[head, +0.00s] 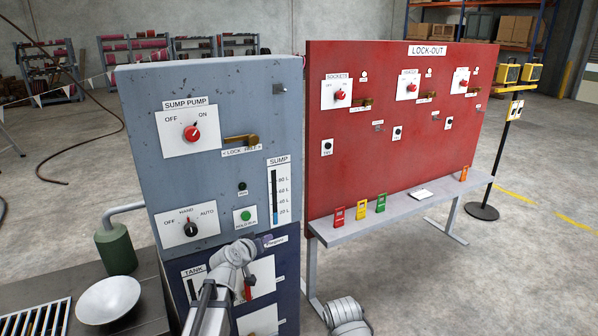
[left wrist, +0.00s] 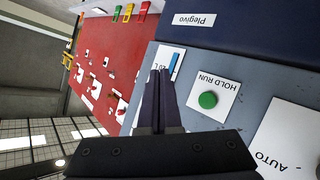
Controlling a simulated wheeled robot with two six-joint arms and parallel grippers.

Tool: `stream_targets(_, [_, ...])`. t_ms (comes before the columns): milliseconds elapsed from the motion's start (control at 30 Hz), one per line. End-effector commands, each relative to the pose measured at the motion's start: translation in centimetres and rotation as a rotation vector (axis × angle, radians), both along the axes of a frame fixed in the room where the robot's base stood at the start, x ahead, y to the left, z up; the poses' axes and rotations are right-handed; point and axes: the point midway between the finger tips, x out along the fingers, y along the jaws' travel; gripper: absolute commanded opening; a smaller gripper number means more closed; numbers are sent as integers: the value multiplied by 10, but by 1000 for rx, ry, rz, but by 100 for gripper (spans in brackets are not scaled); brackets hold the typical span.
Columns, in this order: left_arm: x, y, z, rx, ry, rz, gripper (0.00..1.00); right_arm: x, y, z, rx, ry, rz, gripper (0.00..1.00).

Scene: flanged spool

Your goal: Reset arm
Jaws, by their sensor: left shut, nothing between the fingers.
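My left arm (head: 232,258) reaches up from the bottom of the head view, in front of the lower part of the grey-blue pump cabinet (head: 140,110). My left gripper (left wrist: 160,76) shows in the left wrist view with its two dark fingers together and nothing between them. It points past the green HOLD RUN button (left wrist: 207,100) toward the SUMP gauge label (left wrist: 172,62). In the head view its fingers are hard to make out against the dark blue panel. Whether it touches the cabinet I cannot tell.
The cabinet carries a red SUMP PUMP knob (head: 192,133), a brass latch (head: 240,140) and a black HAND knob (head: 190,229). A red LOCK-OUT board (head: 400,150) with a grey shelf (head: 400,206) stands right. A white bowl (head: 108,299) sits left. Open floor lies beyond.

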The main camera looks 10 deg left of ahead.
Motion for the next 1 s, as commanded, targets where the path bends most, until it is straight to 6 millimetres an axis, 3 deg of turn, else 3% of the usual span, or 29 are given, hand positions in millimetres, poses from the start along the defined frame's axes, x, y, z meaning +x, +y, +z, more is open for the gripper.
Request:
stream_targets(100, [-46,-66,-18,73,164,-164,0,0,0,16,0,0,0,50])
stream_targets(233, [-118,-121,-49,203,407,-333,0,0,0,31,0,0,0,50])
stream_targets(367, [-199,-144,-70,364,666,-436,0,0,0,45,0,0,0,50])
stream_targets(400, [-222,-145,-74,416,739,-451,0,0,0,49,0,0,0,50])
stream_targets(533, [-282,-138,-76,563,932,-460,0,0,0,58,0,0,0,50])
stream_targets(700, [-318,-126,-72,669,1058,-436,0,0,0,62,0,0,0,50])
stream_targets(1000, [-324,-123,-71,689,1083,-425,0,0,0,62,0,0,0,50])
